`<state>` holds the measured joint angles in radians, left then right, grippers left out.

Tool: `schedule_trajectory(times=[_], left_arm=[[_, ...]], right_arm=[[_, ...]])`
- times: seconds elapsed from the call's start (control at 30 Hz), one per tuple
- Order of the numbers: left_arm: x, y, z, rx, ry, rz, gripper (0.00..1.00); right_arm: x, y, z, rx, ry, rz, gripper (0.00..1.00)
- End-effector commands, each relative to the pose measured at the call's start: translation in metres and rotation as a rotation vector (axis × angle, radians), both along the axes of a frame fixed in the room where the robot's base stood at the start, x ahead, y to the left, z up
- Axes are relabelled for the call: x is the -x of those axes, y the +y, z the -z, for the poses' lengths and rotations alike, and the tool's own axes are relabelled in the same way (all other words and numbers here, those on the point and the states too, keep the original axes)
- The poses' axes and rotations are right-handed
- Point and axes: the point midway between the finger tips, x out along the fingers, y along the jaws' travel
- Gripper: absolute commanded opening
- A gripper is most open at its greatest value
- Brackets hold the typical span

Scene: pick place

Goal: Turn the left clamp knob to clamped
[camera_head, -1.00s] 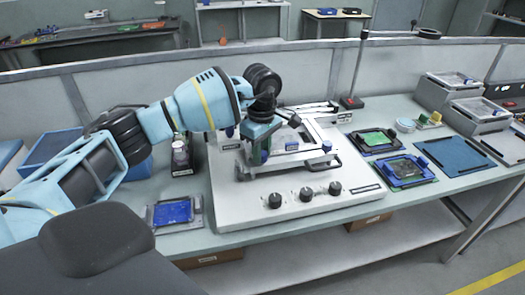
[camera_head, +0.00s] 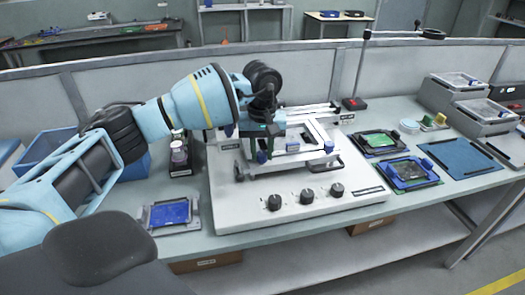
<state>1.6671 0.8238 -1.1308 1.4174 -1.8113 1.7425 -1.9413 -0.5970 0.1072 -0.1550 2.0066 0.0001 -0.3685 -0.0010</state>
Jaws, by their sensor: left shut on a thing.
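The white fixture (camera_head: 225,200) stands on the bench, with a raised frame on its top. My left arm reaches over it from the left, and my left gripper (camera_head: 262,148) points down at the frame's left side. It is shut on the left clamp knob (camera_head: 262,157), a small blue knob mostly hidden by the fingers. The knob's exact angle cannot be told. My right gripper is not in view.
Several black dials line the fixture's front, one being the middle dial (camera_head: 306,196). A blue board in a tray (camera_head: 168,213) lies front left. A thin lamp post (camera_head: 357,70) rises behind.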

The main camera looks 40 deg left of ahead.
Motion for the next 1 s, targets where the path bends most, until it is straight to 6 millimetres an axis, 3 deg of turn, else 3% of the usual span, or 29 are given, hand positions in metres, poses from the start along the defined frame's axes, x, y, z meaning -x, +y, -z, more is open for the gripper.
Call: schedule_trajectory(times=[0.73, 0.77, 0.9, 1.0], left_arm=[[0.0, -0.0006, -0.0012, 0.002, -0.001, 0.089, 0.04], [-0.0001, -0.0006, -0.0012, 0.002, -0.001, 0.088, 0.29], [0.0, -0.0005, -0.0009, 0.001, -0.001, 0.088, 0.47], [0.0, -0.0004, -0.0006, 0.001, -0.001, 0.087, 0.48]], right_arm=[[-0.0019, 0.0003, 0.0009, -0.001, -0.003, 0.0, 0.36], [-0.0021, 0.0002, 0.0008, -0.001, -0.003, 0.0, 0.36], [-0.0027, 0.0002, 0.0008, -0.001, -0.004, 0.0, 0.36], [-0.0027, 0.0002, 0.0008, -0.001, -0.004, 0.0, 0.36]])
